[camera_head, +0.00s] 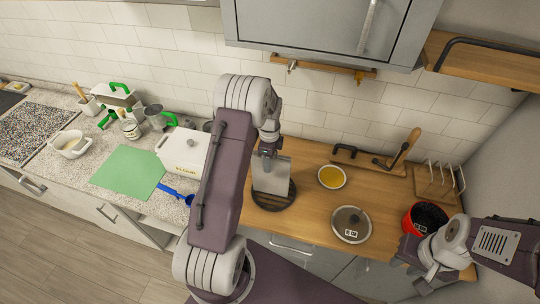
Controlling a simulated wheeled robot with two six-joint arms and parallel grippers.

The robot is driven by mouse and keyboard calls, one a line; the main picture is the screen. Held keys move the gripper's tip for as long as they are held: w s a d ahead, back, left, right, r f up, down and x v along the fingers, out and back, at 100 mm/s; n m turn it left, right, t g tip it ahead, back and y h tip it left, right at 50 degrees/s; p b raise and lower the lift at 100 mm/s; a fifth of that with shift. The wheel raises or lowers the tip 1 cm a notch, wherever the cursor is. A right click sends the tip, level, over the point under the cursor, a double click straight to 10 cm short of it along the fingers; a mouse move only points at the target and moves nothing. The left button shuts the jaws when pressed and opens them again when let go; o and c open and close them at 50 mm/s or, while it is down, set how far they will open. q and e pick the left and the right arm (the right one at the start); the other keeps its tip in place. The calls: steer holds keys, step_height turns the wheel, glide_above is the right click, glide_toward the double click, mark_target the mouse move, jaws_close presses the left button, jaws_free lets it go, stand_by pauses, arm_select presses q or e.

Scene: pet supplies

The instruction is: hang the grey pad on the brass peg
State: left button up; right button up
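The grey pad (271,177) is a flat light-grey square in front of a dark round mat on the wooden counter. My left gripper (268,154) points down at the pad's top edge and appears shut on it; the fingertips are small and partly hidden. The brass peg (364,75) is at the right end of a wooden rail (325,68) on the tiled wall, under the grey cabinet. The pad is apart from the peg, lower and to its left. My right gripper (412,268) is at the lower right, near the counter's front, and looks open and empty.
A silver-coloured peg (292,66) is at the rail's left end. The dark round mat (287,200), a yellow-filled bowl (332,177), a lidded pan (351,223) and a red pot (424,218) stand on the wood. A white lidded box (184,152) is left of my arm.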

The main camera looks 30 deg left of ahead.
arm_select(q)
steer(key=r+b, duration=0.2)
steer(key=shift+w+r, duration=0.2)
steer(key=shift+r, duration=0.1)
steer(key=r+b, duration=0.1)
steer(key=r, duration=0.4)
steer(key=shift+d+r+b, duration=0.2)
steer(key=shift+r+b, duration=0.1)
steer(key=shift+b, duration=0.05)
